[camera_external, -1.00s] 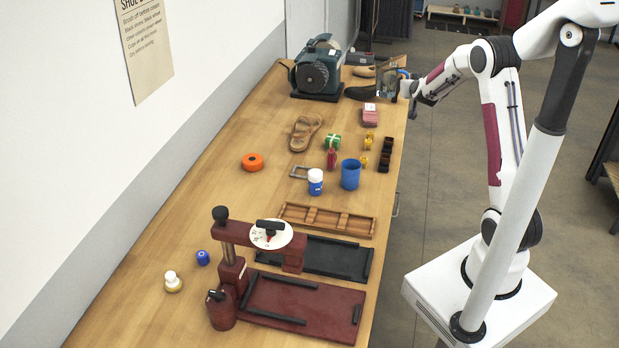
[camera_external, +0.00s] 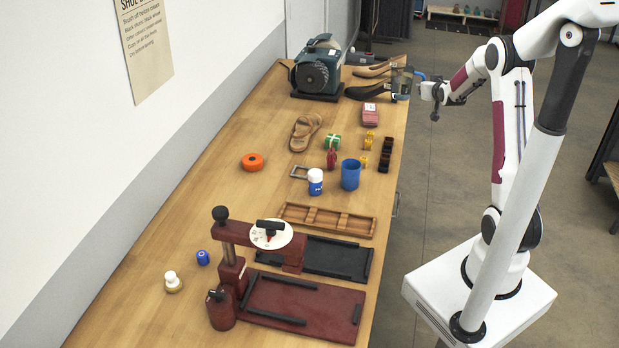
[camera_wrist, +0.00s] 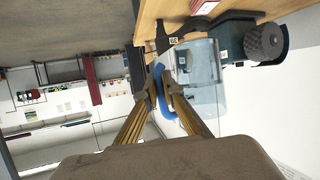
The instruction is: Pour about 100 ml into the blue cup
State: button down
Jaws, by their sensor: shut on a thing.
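The blue cup (camera_external: 350,175) stands upright on the wooden table near its right edge; its inside is too small to read. My gripper (camera_external: 424,89) is shut on the blue handle of a clear jug (camera_external: 402,84) at the far right edge of the table, well beyond the cup. In the wrist view the see-through jug (camera_wrist: 203,85) and its blue handle sit between my gripper's fingers (camera_wrist: 165,88). The jug looks about upright in the external view. I cannot tell how much liquid it holds.
A wooden tray (camera_external: 328,220) is in front. A grinder (camera_external: 318,72) and shoes (camera_external: 371,92) are at the back.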

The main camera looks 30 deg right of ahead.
jog(key=shift+s+d+f+n+t+y, duration=0.5)
jog(key=shift+s+f+n+y, duration=1.25)
jog(key=shift+s, duration=1.35)
jog(key=s+a+f+n+y, duration=0.3)
jog(key=s+a+y, duration=0.1)
jog(key=a, duration=0.5)
jog(key=s+a+f+n+g+y, duration=0.1)
jog(key=s+a+f+n+y, duration=0.2)
jog(key=a, duration=0.5)
jog(key=shift+s+a+f+y, duration=0.35)
jog(key=shift+s+y, duration=0.2)
jog(key=shift+s, duration=0.2)
jog(key=shift+n, duration=0.25)
jog(key=shift+r, duration=0.1)
